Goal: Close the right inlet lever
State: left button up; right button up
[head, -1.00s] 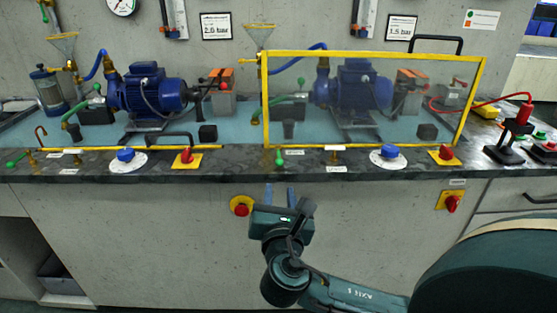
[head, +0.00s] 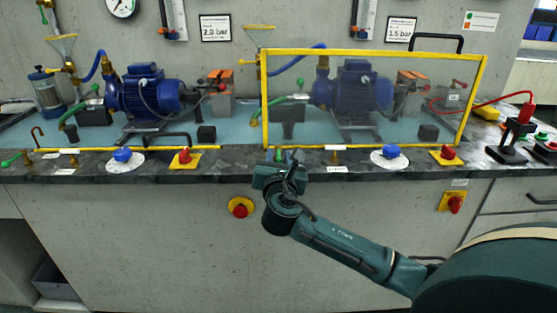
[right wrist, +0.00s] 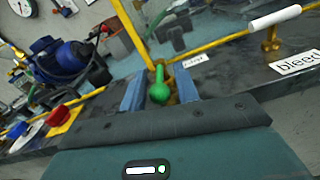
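The right inlet lever, with a green knob, shows in the right wrist view (right wrist: 160,88) at the front edge of the bench, and its knob points toward the camera. In the head view the lever (head: 279,155) is small and partly hidden by my right gripper (head: 281,157). In the right wrist view the two blue fingers of my right gripper (right wrist: 160,92) stand apart, one on each side of the green knob. Gaps show between the knob and both fingers. A small label (right wrist: 195,60) lies behind the lever. My left gripper is out of view.
A yellow-framed clear guard (head: 374,52) stands behind the lever over the right pump (head: 352,88). A white-handled bleed valve (right wrist: 272,20) is to the right. A blue knob (head: 390,151) and red switch (head: 447,152) lie farther right. A red emergency button (head: 239,207) is below.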

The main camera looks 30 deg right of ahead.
jog(key=shift+c, duration=0.2)
grip_shut()
dwell(0.4)
